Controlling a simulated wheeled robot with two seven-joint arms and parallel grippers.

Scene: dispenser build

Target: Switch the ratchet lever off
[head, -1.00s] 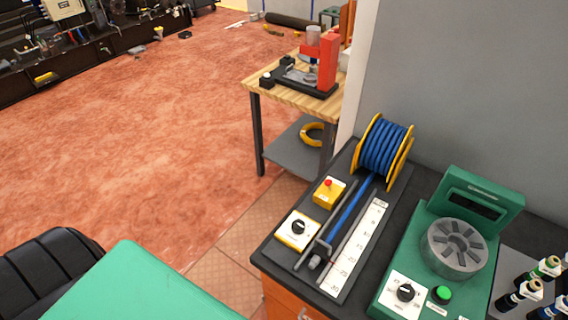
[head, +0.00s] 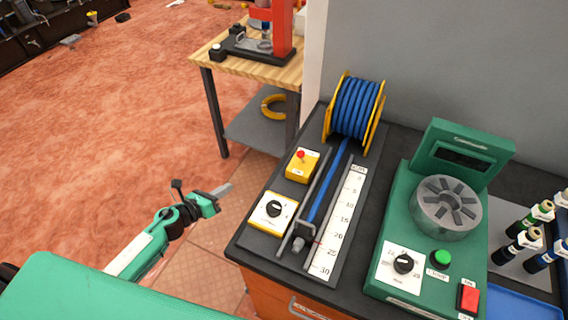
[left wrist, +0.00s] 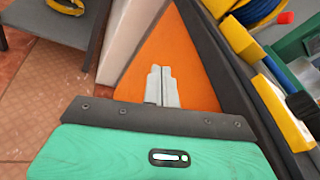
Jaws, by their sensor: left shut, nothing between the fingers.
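A small yellow box with a red-tipped lever (head: 302,165) stands on the dark bench, left of the blue line; I take it for the ratchet lever. I cannot read its label. A red tip (left wrist: 285,17) shows at the upper right of the left wrist view. My left gripper (head: 222,189) is left of the bench, apart from the box, with nothing held. Its fingers (left wrist: 162,86) are together in the left wrist view, in front of the orange cabinet side. My right gripper is not in view.
A yellow-edged plate with a black dial (head: 273,211) sits in front of the lever box. A blue reel (head: 357,108) stands behind, a white ruler (head: 340,222) to the right. A green machine (head: 425,245) fills the right side. The floor left of the bench is clear.

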